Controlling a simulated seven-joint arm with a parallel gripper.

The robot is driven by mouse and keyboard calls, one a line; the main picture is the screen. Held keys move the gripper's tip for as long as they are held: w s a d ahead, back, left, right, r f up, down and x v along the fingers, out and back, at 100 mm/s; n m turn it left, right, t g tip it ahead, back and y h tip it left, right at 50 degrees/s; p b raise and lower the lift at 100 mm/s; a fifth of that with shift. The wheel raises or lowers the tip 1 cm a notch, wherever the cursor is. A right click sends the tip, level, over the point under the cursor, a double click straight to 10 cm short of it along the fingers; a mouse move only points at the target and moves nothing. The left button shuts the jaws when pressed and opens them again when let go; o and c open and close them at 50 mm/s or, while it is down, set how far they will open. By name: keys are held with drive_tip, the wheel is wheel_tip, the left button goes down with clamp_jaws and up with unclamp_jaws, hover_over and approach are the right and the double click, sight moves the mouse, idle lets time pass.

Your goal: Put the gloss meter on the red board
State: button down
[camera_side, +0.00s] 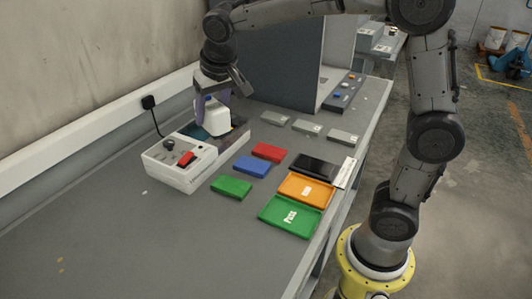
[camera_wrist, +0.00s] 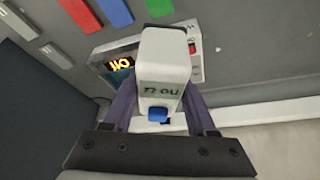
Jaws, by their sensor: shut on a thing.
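The gloss meter (camera_side: 216,119) is a white block with a blue button and dark digits reading like 77 GU in the wrist view (camera_wrist: 163,62). My gripper (camera_side: 211,103) is shut on it, with a purple finger on each side in the wrist view (camera_wrist: 158,108). The meter is upright at the dark far end of a white box; I cannot tell whether it touches it. The red board (camera_side: 268,152) lies flat and bare on the bench to the right of the meter. It also shows at the top left of the wrist view (camera_wrist: 80,14).
The white box (camera_side: 180,165) has a knob and red switch. Blue (camera_side: 252,166) and green (camera_side: 231,187) boards lie near the red one. Grey blocks (camera_side: 307,127) lie behind. Black (camera_side: 315,165), orange (camera_side: 291,195) and green Pass (camera_side: 272,219) trays line the right edge.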

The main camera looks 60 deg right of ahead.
drive_tip(key=m, duration=0.1)
drive_tip(key=s+m+h, duration=0.1)
drive_tip(key=m, duration=0.1)
drive_tip(key=s+f+m+g, duration=0.1)
drive_tip(key=m, duration=0.1)
drive_tip(key=shift+s+d+h, duration=0.1)
drive_tip(key=shift+d+h, duration=0.2)
drive_tip(key=shift+h, duration=0.1)
drive_tip(key=s+d+f+m+g+y, duration=0.15)
drive_tip(key=s+d+m+g, duration=0.4)
drive_tip(key=m, duration=0.75)
drive_tip(key=s+d+f+m+g+y, duration=0.1)
drive_tip(key=s+d+m+g+y, duration=0.1)
drive_tip(key=s+d+m, duration=0.85)
drive_tip(key=m, duration=0.3)
hover_over(275, 152)
drive_tip(key=f, duration=0.9)
drive_tip(key=shift+w+a, duration=0.25)
drive_tip(key=shift+w, duration=0.15)
drive_tip(key=shift+w+d+f, duration=0.2)
drive_tip(key=shift+w+f, duration=0.25)
drive_tip(key=shift+f, duration=0.1)
drive_tip(key=shift+w+d+f, duration=0.1)
drive_tip(key=shift+w+f, duration=0.05)
drive_tip(key=shift+f, duration=1.5)
drive_tip(key=shift+f, duration=0.15)
